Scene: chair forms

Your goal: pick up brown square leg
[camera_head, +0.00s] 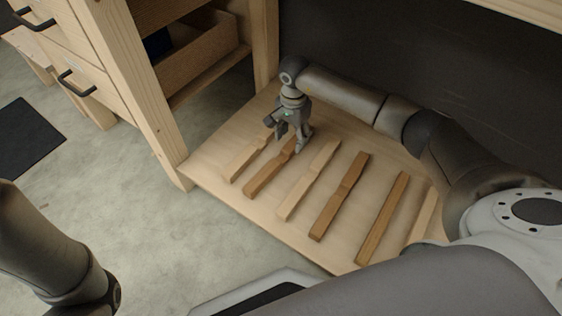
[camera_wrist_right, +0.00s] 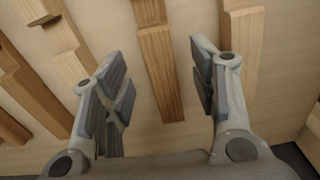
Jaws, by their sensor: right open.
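Several wooden legs lie side by side on a low wooden shelf (camera_head: 215,160). The second from the left is a brown leg (camera_head: 262,179), with its far end hidden behind my right gripper (camera_head: 298,145). That gripper points down over the leg's far part, open and empty. In the right wrist view, the brown leg (camera_wrist_right: 161,75) lies between the spread fingers, apart from both. Two other brown legs, the fourth (camera_head: 340,195) and fifth (camera_head: 383,218), lie farther right. I cannot tell which brown leg is the square one. My left gripper is out of view.
Light legs lie on both sides of the nearest brown leg: the first (camera_head: 247,162) and third (camera_head: 308,179). Another light leg (camera_head: 423,215) is partly hidden by my right arm. A wooden post (camera_head: 150,90) and drawers (camera_head: 75,70) stand left; a dark panel (camera_head: 400,45) is behind.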

